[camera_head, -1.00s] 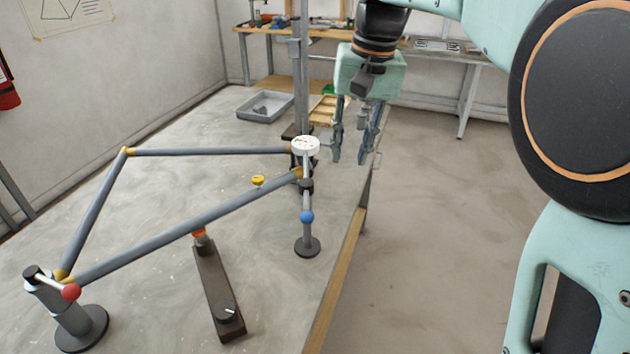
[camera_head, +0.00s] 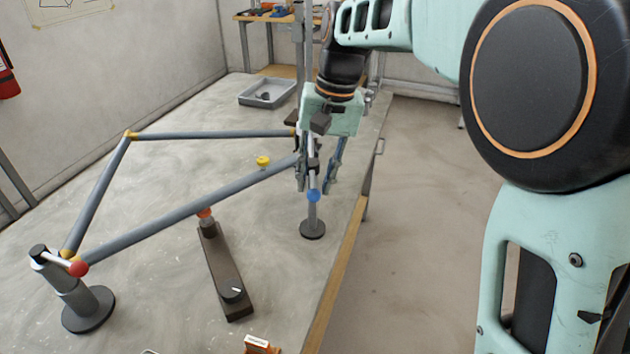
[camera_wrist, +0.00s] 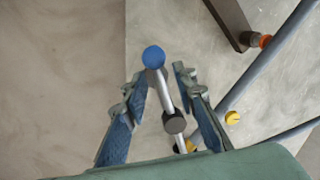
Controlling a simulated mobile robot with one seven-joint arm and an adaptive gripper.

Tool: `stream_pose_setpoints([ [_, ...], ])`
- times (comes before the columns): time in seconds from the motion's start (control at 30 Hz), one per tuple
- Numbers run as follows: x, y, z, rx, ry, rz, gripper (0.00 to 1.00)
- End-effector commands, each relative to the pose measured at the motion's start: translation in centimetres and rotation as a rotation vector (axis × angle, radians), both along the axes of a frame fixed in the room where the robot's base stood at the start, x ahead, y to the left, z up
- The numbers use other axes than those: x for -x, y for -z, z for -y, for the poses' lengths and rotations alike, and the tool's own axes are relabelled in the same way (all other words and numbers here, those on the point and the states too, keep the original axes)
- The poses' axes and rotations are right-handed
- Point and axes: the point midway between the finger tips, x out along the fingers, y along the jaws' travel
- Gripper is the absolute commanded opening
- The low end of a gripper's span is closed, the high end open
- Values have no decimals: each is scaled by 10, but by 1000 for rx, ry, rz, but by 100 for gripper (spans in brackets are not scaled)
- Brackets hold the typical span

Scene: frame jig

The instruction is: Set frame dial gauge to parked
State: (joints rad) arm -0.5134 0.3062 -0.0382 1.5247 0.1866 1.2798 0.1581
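A stand with a round black base (camera_head: 312,229) holds a grey rod with a blue ball (camera_head: 313,196), near the table's right edge. The white round gauge head seen earlier on top of this stand is hidden behind my gripper. My gripper (camera_head: 314,188) is open, with one finger on each side of the stand's upper part. In the wrist view the blue ball (camera_wrist: 154,57) and a silver rod with a black collar (camera_wrist: 174,124) lie between the open fingers (camera_wrist: 158,78). I cannot tell whether the fingers touch the rod. The grey tube frame (camera_head: 190,212) meets the stand's area.
A left post (camera_head: 84,305) carries a red-ball handle (camera_head: 78,269). A grey tray (camera_head: 267,92) is behind. An orange-and-white item (camera_head: 260,344) is at the front.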

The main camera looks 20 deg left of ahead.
Motion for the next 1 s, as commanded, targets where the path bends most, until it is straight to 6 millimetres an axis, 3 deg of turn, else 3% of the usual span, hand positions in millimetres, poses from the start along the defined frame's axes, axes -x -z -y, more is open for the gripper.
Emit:
stream_pose_setpoints([
  [0.33, 0, 4, 0, 0, 0, 0, 26],
  [0.57, 0, 4, 0, 0, 1, 0, 1],
  [1.0, 0, 4, -1, 0, 3, 0, 0],
])
